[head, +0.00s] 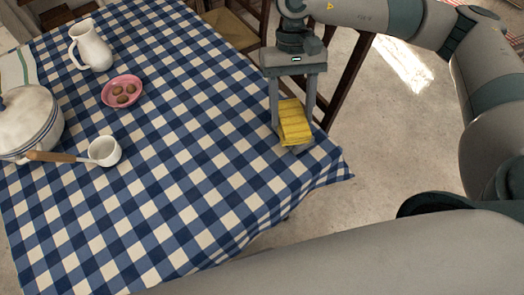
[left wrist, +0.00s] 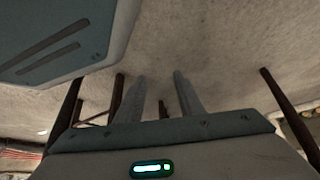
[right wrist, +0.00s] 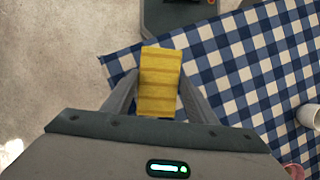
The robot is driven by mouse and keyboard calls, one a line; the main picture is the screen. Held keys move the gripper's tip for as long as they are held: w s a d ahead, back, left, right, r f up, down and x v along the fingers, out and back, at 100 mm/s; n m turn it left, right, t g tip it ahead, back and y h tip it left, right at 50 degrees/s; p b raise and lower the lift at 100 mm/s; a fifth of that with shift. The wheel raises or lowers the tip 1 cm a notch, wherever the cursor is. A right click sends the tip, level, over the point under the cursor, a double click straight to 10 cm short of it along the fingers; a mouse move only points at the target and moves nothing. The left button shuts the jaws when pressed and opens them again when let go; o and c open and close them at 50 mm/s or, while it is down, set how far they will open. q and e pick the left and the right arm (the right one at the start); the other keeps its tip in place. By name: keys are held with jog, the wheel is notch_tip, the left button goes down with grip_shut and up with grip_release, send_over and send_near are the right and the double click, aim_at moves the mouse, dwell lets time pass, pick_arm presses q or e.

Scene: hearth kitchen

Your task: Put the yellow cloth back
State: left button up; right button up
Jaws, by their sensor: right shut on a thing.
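The yellow cloth (head: 294,122) is a folded, ridged strip between the fingers of my right gripper (head: 292,130), near the table's right corner. My right gripper is shut on it. The cloth also shows in the right wrist view (right wrist: 160,82), between the two fingers, over the edge of the checkered tablecloth. Whether it touches the table I cannot tell. My left gripper (left wrist: 160,76) shows only in the left wrist view, with its fingers apart and nothing between them, above the floor.
The table has a blue and white checkered cloth (head: 190,185). On its left side stand a white pitcher (head: 93,47), a pink plate (head: 122,91) with brown items, a white pot (head: 28,120) and a white cup or ladle (head: 105,151). A chair (head: 235,25) stands behind. The table's near right is clear.

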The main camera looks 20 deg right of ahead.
aim_at(305, 132)
jog(key=shift+s+m+y+p, duration=0.5)
jog(key=shift+s+m, duration=0.3)
jog(key=shift+m, duration=0.3)
jog(key=m, duration=0.1)
jog(key=s+m+y, duration=0.1)
jog(key=shift+s+d+m+t+p, duration=0.2)
jog(key=shift+m+t+p, duration=0.1)
jog(key=shift+t+p, duration=0.1)
jog(key=m, duration=0.1)
jog(key=s+d+m, duration=0.1)
jog(key=m+t+y+p, duration=0.1)
jog(key=m, duration=0.1)
jog(key=shift+s+d+r, duration=0.35)
pick_arm(q)
jog(key=shift+s+p, duration=0.45)
jog(key=shift+s, duration=1.35)
pick_arm(e)
jog(key=shift+s+d+r+m+t+y, duration=0.15)
jog(key=shift+s+d+m+t, duration=0.25)
jog(key=shift+m, duration=0.45)
jog(key=shift+s+d+r+m+t+y, duration=0.15)
jog(key=shift+d+m, duration=0.35)
jog(key=shift+m, duration=0.35)
pick_arm(q)
jog(key=shift+s+a, duration=0.1)
jog(key=shift+s, duration=0.05)
pick_arm(e)
jog(key=shift+a, duration=0.15)
